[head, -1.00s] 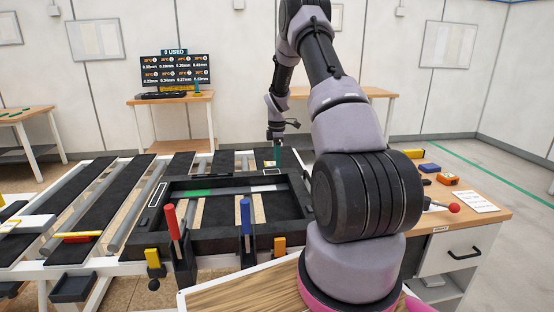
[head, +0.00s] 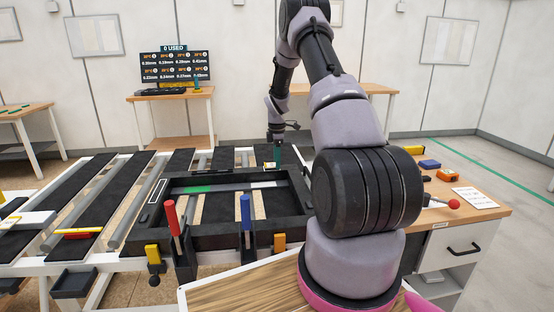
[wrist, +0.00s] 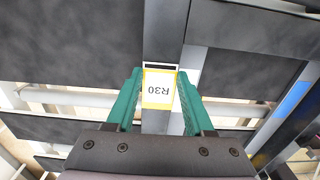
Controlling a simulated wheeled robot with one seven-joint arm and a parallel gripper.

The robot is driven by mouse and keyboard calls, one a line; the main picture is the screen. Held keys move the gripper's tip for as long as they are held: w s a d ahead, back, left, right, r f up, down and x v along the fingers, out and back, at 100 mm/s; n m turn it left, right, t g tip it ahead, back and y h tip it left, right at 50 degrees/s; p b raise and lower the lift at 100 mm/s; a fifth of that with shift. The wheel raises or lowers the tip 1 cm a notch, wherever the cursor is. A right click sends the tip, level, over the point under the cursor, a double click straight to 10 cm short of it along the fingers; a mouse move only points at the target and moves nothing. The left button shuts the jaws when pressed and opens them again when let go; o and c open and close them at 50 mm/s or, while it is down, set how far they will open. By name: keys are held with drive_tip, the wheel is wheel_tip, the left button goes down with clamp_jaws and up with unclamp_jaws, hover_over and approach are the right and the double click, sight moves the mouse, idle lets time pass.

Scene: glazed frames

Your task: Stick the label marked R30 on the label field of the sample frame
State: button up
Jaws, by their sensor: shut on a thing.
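My gripper (head: 276,153) is at the back of the black sample frame (head: 215,239), near its far rail. In the wrist view, its green fingers (wrist: 160,95) are shut on the label (wrist: 159,88). The label is white with a yellow border and reads R30, upside down in that view. Behind it runs a dark rail (wrist: 164,25). A white outline (wrist: 160,65) shows on this rail just past the label's upper edge, seemingly part of a label field mostly hidden by the label. I cannot tell whether the label touches the rail.
Clamps with a red handle (head: 172,217) and a blue handle (head: 245,213) stand at the frame's front. A white-outlined rectangle (head: 157,190) is on its left side. A wooden bench (head: 465,205) with small coloured items is at right.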

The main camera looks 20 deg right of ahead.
drive_tip(key=shift+f, duration=0.15)
idle(0.4)
drive_tip(key=shift+f, duration=0.3)
drive_tip(key=o, duration=1.1)
drive_tip(key=shift+r, duration=0.1)
wheel_tip(320, 180, up, 11)
drive_tip(key=shift+f, duration=0.15)
